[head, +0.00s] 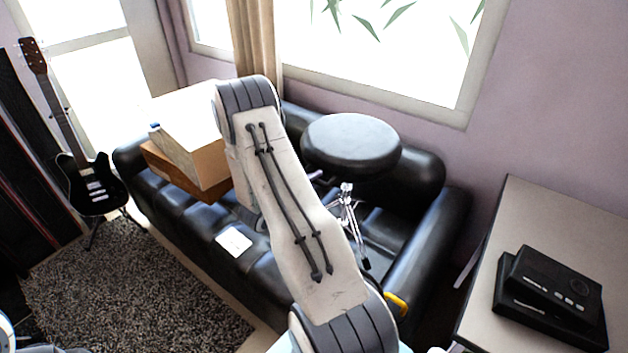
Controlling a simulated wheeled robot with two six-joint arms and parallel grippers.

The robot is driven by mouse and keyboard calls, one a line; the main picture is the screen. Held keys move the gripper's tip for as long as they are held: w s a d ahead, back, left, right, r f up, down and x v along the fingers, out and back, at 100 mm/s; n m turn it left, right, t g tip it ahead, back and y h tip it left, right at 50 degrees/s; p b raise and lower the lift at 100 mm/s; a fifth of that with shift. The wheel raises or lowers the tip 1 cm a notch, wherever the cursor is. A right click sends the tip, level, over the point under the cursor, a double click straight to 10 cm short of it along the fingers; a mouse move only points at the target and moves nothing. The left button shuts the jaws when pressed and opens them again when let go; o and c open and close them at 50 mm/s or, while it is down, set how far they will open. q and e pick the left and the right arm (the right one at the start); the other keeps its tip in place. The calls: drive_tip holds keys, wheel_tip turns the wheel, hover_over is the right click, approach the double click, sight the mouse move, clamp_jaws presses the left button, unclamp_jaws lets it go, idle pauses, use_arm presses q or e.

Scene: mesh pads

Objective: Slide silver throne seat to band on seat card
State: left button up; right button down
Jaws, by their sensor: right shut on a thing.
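The silver throne seat is a drum stool (351,144) with a round dark top and chrome legs. It is on the black sofa, right of my raised right arm. My right gripper (319,177) is mostly hidden behind that arm, near the underside of the stool's top, and is shut on the stool. The exact grip is hidden. A small white card (234,241) lies on the sofa seat, left of the arm and apart from the stool. I cannot make out a band on it. My left gripper is not in view.
Cardboard boxes (190,140) stand on the left part of the black sofa (195,230). A side table (520,215) at right holds black boxes (550,290). A guitar (92,185) stands far left by a grey rug (140,290). Some sofa seat around the card is clear.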

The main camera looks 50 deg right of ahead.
sight(322, 163)
wheel_tip(322, 163, up, 5)
drive_tip(key=p, duration=0.4)
drive_tip(key=shift+f, duration=0.1)
drive_tip(key=shift+w, duration=0.1)
drive_tip(key=c, duration=0.8)
unclamp_jaws()
drive_tip(key=shift+a, duration=0.1)
drive_tip(key=shift+f, duration=0.15)
drive_tip(key=shift+a, duration=0.15)
drive_tip(key=b+v, duration=0.1)
drive_tip(key=v, duration=0.9)
